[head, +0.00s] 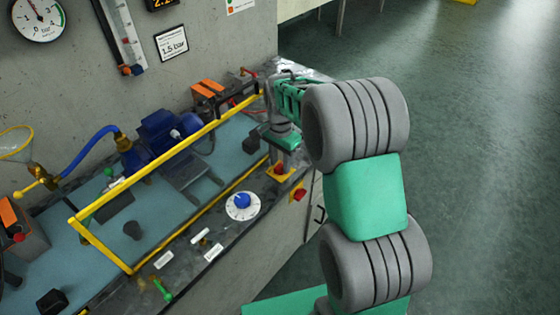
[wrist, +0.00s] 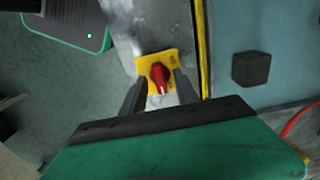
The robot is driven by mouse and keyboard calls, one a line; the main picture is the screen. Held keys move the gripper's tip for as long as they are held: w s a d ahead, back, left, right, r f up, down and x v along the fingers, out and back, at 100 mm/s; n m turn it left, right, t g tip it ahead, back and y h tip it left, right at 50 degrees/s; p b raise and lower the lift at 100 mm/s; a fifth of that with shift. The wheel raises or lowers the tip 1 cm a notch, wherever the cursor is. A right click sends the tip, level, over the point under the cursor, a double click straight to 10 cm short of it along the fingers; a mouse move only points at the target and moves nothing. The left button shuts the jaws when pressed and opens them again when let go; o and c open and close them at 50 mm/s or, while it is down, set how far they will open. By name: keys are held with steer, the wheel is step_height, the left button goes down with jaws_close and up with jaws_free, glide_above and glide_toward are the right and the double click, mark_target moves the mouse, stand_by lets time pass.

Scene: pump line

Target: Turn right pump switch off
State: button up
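The switch is a red rotary knob on a yellow plate (wrist: 160,76) on the grey bench edge. In the wrist view the knob's pale pointer line faces toward the gripper's green body. The switch also shows in the head view (head: 281,171), partly covered by the gripper. My gripper (wrist: 160,80) is open, with one dark finger on each side of the knob. It points down over the switch. I cannot tell whether the fingers touch the knob.
A yellow guard rail (head: 170,152) runs along the bench beside the switch. A white dial with a blue knob (head: 242,204) lies nearby. Another red control (head: 299,193) sits on the bench front. A blue pump (head: 163,134) stands behind the rail. Open floor lies right.

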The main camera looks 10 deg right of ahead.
steer(key=shift+f, duration=0.1)
jaws_close()
stand_by(0.3)
